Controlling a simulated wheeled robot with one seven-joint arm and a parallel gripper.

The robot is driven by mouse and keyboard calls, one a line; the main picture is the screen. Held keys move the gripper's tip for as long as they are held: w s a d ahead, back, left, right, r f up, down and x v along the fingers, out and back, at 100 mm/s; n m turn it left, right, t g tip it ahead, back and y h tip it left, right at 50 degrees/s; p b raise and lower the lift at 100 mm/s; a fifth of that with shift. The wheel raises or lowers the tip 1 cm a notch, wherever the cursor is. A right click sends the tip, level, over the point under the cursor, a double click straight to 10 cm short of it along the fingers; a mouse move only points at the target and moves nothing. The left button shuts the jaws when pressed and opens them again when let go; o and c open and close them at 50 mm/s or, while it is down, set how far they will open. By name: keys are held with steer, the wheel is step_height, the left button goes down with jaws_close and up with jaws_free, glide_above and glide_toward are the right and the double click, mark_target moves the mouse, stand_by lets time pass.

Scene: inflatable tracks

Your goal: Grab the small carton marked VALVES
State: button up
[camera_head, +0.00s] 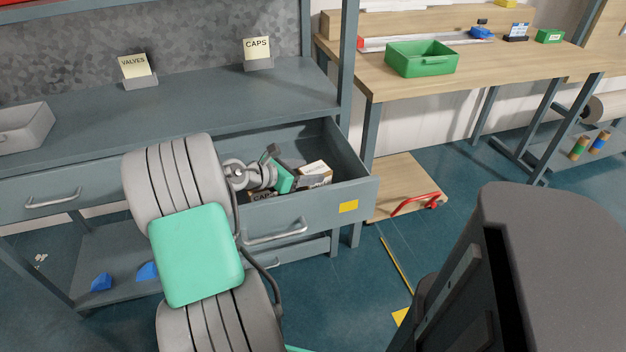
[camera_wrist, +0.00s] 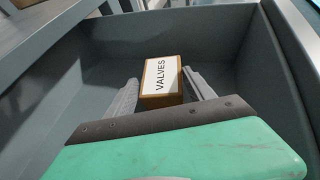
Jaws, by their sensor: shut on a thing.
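The small carton marked VALVES (camera_wrist: 162,84) is brown with a white label on top. It sits between the two grey fingers of my gripper (camera_wrist: 160,88) in the wrist view, inside the open drawer (camera_wrist: 225,50). My gripper is shut on it. In the head view the carton (camera_head: 316,171) shows at the right of my gripper (camera_head: 300,180), partly hidden by it. Whether the carton touches the drawer floor is hard to tell.
A carton marked CAPS (camera_head: 262,197) lies in the drawer (camera_head: 350,165) near its front wall, partly hidden. VALVES (camera_head: 134,66) and CAPS (camera_head: 257,48) signs stand on the bench above. A green bin (camera_head: 421,59) stands on the wooden table at right.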

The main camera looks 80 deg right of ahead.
steer(key=c, duration=0.8)
